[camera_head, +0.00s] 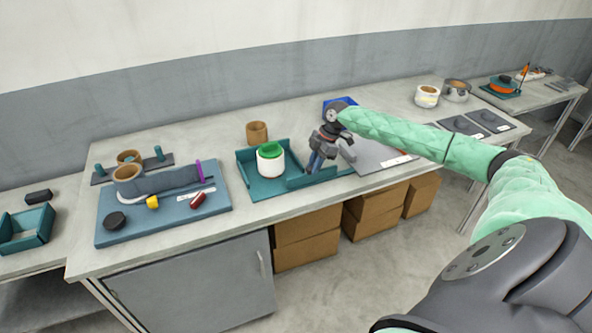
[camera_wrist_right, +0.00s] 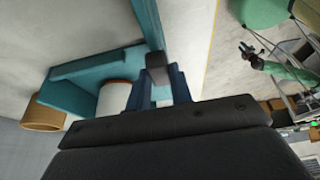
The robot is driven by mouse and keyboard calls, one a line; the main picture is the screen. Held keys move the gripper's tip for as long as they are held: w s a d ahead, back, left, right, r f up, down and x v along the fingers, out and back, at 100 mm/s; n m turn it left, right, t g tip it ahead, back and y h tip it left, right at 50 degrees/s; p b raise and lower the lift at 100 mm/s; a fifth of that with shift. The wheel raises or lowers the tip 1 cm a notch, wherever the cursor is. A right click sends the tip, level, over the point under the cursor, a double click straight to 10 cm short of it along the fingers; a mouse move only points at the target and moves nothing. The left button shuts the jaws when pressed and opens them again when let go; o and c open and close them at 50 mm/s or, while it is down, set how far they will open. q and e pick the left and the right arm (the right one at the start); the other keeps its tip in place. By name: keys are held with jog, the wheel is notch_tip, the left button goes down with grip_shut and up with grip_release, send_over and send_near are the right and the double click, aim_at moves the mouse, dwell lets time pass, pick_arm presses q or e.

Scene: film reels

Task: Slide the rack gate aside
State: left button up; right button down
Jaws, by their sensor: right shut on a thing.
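The teal rack (camera_head: 268,191) stands on the long workbench and holds a white, green-topped cylinder (camera_head: 270,163). A low teal bar, which looks like the rack gate (camera_head: 320,179), runs along its front right; it also shows in the right wrist view (camera_wrist_right: 147,18). My right gripper (camera_head: 315,162) is at this bar, its blue fingers pointing down. In the right wrist view my right gripper (camera_wrist_right: 157,82) is shut on a grey block at the bar, seemingly the gate's handle (camera_wrist_right: 156,67). My left gripper (camera_wrist_right: 247,52) shows small and far off in that view, its opening unclear.
A brown cylinder (camera_head: 257,132) stands behind the rack. Left of it, a blue mat (camera_head: 170,222) holds several small items. Cardboard boxes (camera_head: 308,236) sit under the bench.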

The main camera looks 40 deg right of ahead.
aim_at(329, 167)
jog(key=d, duration=0.3)
jog(key=s+d, duration=0.1)
jog(key=d, duration=0.2)
jog(key=shift+s+d, duration=0.1)
jog(key=shift+s, duration=0.1)
jog(key=shift+s+d, duration=0.1)
jog(key=shift+d, duration=0.3)
pick_arm(q)
jog(key=shift+s+d+r, duration=0.15)
jog(key=shift+d+r, duration=0.05)
jog(key=shift+r, duration=0.25)
pick_arm(e)
jog(key=shift+r, duration=0.1)
pick_arm(q)
jog(key=shift+s, duration=0.2)
